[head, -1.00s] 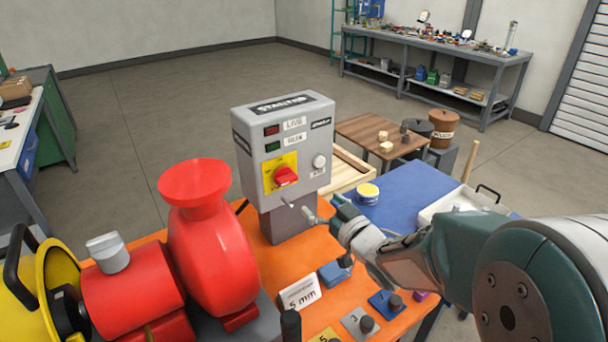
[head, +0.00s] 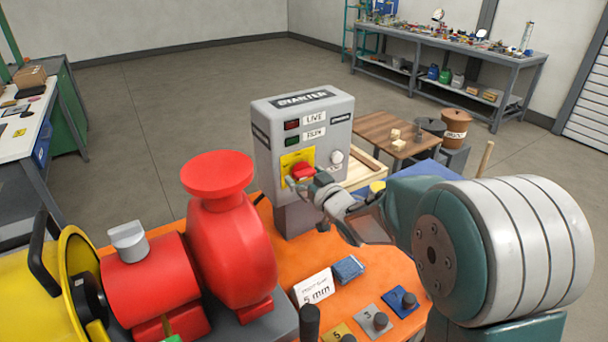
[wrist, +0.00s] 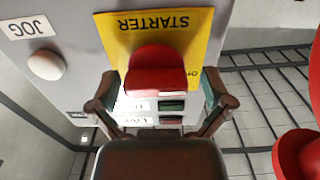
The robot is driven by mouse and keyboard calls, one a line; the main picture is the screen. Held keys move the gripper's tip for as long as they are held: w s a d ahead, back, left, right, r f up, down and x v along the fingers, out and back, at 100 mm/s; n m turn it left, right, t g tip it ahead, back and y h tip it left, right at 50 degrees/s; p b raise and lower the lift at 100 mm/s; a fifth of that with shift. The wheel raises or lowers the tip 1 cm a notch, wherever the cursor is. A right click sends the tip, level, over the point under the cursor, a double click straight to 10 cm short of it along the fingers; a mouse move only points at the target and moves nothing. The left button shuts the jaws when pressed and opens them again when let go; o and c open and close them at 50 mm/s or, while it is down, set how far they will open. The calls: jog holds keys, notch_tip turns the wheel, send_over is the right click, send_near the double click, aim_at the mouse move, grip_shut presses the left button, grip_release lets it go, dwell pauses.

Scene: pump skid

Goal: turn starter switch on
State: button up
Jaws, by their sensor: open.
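The starter switch is a red knob (head: 302,171) on a yellow plate (head: 288,160) on the front of the grey starter box (head: 318,105). In the wrist view, which shows the box upside down, the red knob (wrist: 157,70) sits in front of the yellow STARTER plate (wrist: 190,35). My gripper (wrist: 158,92) is open, with one finger on each side of the knob and gaps visible between. In the head view my gripper (head: 300,186) is at the knob and covers part of it and the plate. Contact cannot be told.
A white JOG button (head: 336,157) is on the box, right of the plate; dark red and green lamps are above. A red pump (head: 230,240) stands left on the orange bench (head: 275,262).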

jog(key=shift+a, duration=0.1)
jog(key=shift+c, duration=1.3)
jog(key=c, duration=0.5)
jog(key=shift+d, duration=0.4)
jog(key=shift+c, duration=1.4)
